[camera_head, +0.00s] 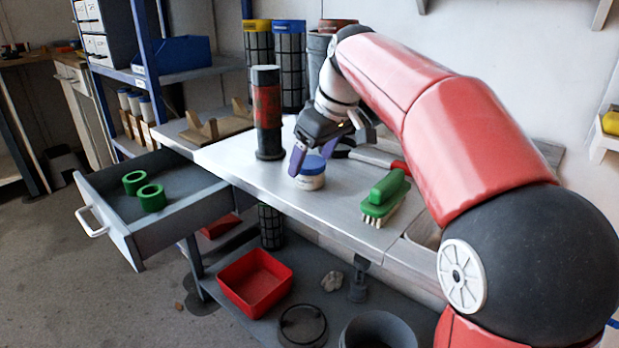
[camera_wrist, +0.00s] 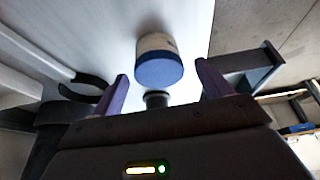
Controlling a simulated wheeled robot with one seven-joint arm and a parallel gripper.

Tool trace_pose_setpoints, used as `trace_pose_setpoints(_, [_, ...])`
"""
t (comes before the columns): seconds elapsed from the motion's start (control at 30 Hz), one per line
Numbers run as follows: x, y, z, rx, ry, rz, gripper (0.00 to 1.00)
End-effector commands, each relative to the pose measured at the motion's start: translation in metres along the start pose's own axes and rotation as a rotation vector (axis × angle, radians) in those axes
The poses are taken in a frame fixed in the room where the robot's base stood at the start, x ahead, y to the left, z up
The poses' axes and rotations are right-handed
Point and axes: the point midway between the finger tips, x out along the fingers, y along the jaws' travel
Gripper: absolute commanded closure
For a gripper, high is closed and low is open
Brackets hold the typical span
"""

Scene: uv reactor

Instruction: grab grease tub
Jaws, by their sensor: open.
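The grease tub (camera_head: 309,173) is a small white tub with a blue lid, upright on the light bench top near its front edge. My gripper (camera_head: 312,160) is open and tilted down over the bench, with its purple fingers close to the tub. In the wrist view the tub (camera_wrist: 160,62) lies ahead of and between the two spread fingers of my gripper (camera_wrist: 162,88), blue lid toward the camera. I see no finger pressing on it. In the head view a finger overlaps part of the tub's left side.
A red and dark cylinder (camera_head: 267,115) stands left of the tub. A green brush (camera_head: 384,196) lies to its right, with a red-handled tool (camera_head: 375,158) behind. An open drawer (camera_head: 187,215) with green rings (camera_head: 151,197) juts out at left. Tall mesh filters (camera_head: 289,70) stand at the back.

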Motion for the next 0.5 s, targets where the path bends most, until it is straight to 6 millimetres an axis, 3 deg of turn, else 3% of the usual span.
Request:
trace_pose_setpoints(0.2, [0.030,0.001,0.001,0.000,-0.001,-0.001,0.23])
trace_pose_setpoints(0.5, [0.034,0.002,0.001,0.000,0.000,0.000,0.24])
